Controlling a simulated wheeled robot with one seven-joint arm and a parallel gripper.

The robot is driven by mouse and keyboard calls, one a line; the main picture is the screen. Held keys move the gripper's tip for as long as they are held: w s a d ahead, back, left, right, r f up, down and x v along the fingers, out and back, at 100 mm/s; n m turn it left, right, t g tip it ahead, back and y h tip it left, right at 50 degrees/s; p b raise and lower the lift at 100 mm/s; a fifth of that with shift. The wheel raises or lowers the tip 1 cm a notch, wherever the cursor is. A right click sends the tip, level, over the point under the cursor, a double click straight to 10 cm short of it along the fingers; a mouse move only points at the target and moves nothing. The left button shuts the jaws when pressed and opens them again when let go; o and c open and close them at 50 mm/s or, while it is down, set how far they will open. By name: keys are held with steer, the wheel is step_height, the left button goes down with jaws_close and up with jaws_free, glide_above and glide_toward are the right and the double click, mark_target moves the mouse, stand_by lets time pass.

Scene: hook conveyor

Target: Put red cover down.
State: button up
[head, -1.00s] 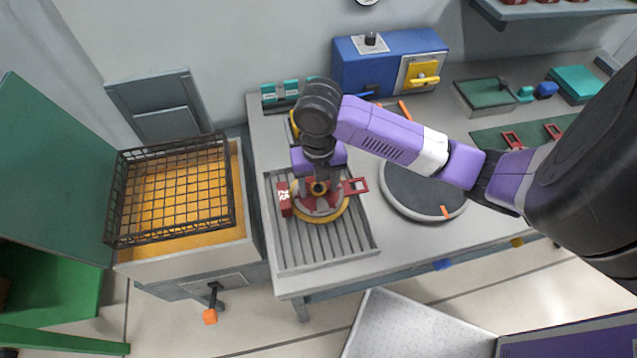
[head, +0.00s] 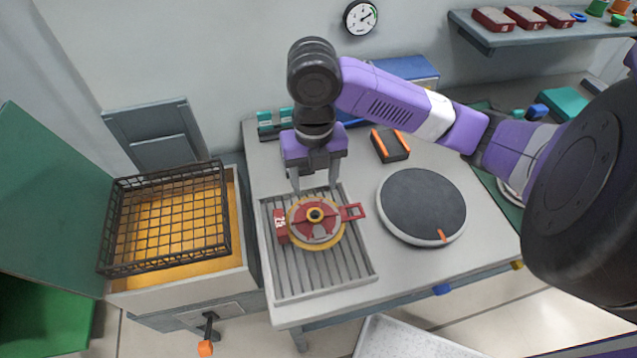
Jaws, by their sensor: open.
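The red cover (head: 322,231) is a round red piece with a yellow-ringed hub and a red loop handle at its right side. It lies on a round yellow-rimmed part (head: 301,243) on the grey ribbed tray (head: 330,273). My gripper (head: 314,186) is open and empty, its two fingers pointing down just behind and above the cover, apart from it in the head view.
A dark round turntable (head: 422,205) with an orange mark sits to the right of the tray. A black-and-orange block (head: 390,145) lies behind it. A black wire basket (head: 168,215) stands at the left. The table front right is clear.

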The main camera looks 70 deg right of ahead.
steer(key=m+t, duration=0.4)
steer(key=m, duration=0.4)
glide_above(335, 211)
steer(key=shift+h, duration=0.4)
step_height(335, 211, down, 8)
steer(key=shift+r, duration=0.2)
steer(key=s+a+f+m+t, duration=0.1)
steer(key=s, duration=0.1)
steer(key=s+a+f+m+t, duration=0.1)
steer(key=s+m, duration=0.1)
steer(key=s+a+f+m, duration=0.1)
steer(key=m, duration=0.1)
steer(key=shift+s+a+t, duration=0.3)
steer(key=shift+s+t, duration=0.1)
steer(key=s+a+m+t, duration=0.1)
steer(key=a+m, duration=0.1)
steer(key=a, duration=0.1)
steer(key=s+a+r+m+t, duration=0.1)
steer(key=s+a+m, duration=0.1)
steer(key=a, duration=0.1)
steer(key=s+a+r+m+t+y, duration=0.1)
steer(key=a+m, duration=0.1)
steer(key=a, duration=0.2)
steer(key=shift+s+r+t, duration=0.15)
steer(key=shift+r+t, duration=0.1)
steer(key=shift+t, duration=0.05)
steer(key=a+r+m+t, duration=0.4)
steer(key=a+r+m, duration=0.2)
steer(key=a+r, duration=0.3)
steer(key=shift+a+m+t, duration=0.3)
